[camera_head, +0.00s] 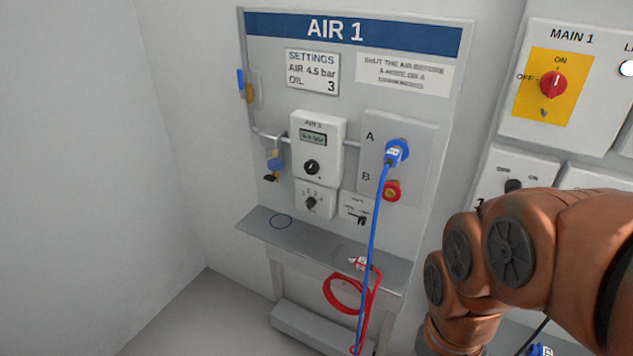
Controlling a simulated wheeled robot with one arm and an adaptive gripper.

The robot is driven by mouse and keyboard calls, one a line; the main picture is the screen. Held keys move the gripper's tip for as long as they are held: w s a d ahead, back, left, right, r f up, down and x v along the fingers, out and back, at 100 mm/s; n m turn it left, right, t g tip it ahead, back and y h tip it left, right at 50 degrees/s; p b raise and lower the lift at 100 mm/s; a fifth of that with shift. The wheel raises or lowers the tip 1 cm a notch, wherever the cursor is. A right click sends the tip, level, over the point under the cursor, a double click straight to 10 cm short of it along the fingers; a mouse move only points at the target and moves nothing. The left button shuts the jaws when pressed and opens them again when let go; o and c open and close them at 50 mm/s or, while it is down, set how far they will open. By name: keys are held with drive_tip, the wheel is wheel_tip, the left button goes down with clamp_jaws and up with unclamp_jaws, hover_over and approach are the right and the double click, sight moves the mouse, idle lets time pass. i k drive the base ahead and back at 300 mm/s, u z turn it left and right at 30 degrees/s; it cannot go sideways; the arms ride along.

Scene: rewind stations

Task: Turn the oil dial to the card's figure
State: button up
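The settings card (313,73) on the AIR 1 panel reads AIR 4.5 bar and OIL 3. The oil dial is most likely the small black knob (311,204) on the lower white box, with small figures around its top. Its pointer is too small to read for sure. Above it, the regulator box has a larger black knob (312,167) and a display (313,137) whose figure is blurred. My orange arm shows at the right, in front of the neighbouring panel. My gripper is not in view, so its state and hold are hidden.
A blue hose plug (394,153) sits in port A; its hose hangs down across the grey shelf (258,229). A red fitting (391,191) is at port B. A red hose (342,291) hangs coiled over the shelf's front. The floor at left is clear.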

sight(311, 202)
drive_tip(key=z, duration=0.05)
drive_tip(key=k, duration=0.7)
drive_tip(key=u, duration=1.3)
drive_tip(key=i, duration=0.5)
drive_tip(key=u, duration=0.1)
